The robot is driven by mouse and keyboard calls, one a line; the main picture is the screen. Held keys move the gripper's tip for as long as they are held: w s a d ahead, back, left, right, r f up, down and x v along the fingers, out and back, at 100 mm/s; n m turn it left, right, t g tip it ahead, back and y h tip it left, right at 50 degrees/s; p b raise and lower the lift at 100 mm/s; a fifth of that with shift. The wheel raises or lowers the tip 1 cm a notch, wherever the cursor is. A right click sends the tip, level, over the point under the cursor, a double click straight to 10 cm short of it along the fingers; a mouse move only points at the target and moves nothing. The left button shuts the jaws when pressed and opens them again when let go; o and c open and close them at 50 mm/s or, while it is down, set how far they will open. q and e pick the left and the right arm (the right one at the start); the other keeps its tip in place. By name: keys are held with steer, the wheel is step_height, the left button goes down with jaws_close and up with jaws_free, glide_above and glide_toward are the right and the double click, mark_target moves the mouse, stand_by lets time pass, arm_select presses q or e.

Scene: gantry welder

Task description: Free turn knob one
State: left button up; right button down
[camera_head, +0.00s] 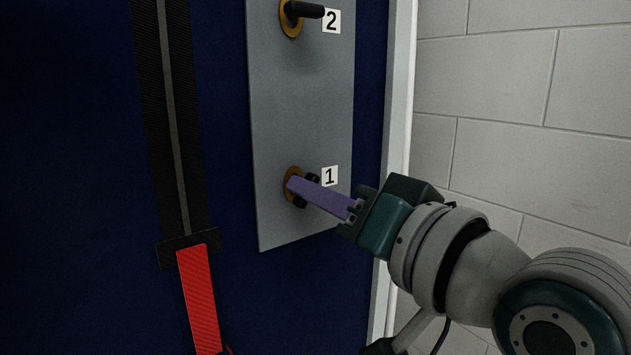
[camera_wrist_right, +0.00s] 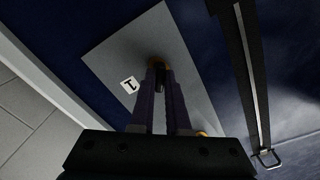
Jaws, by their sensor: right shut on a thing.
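Knob one is a black knob (camera_head: 306,182) on a round brass base (camera_head: 291,184), low on the grey panel (camera_head: 302,130), beside a white label "1" (camera_head: 329,176). My right gripper (camera_head: 300,186) reaches it from the right with long purple fingers. The fingers are shut on the knob and hide part of it. In the right wrist view the fingers (camera_wrist_right: 158,80) run up to the knob, and label "1" (camera_wrist_right: 129,84) shows to their left. My left gripper is not in view.
Knob two (camera_head: 303,9), with label "2" (camera_head: 332,20), sits above on the same panel. A black strip (camera_head: 172,100) and a red strap (camera_head: 200,300) hang to the left on the dark blue surface. A white frame edge (camera_head: 401,100) and a block wall (camera_head: 520,100) are to the right.

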steer(key=shift+n+p, duration=1.2)
steer(key=shift+n, duration=2.3)
steer(key=c, duration=0.9)
jaws_free()
steer(key=p+v, duration=0.1)
steer(key=v, duration=0.9)
steer(key=shift+p, duration=0.35)
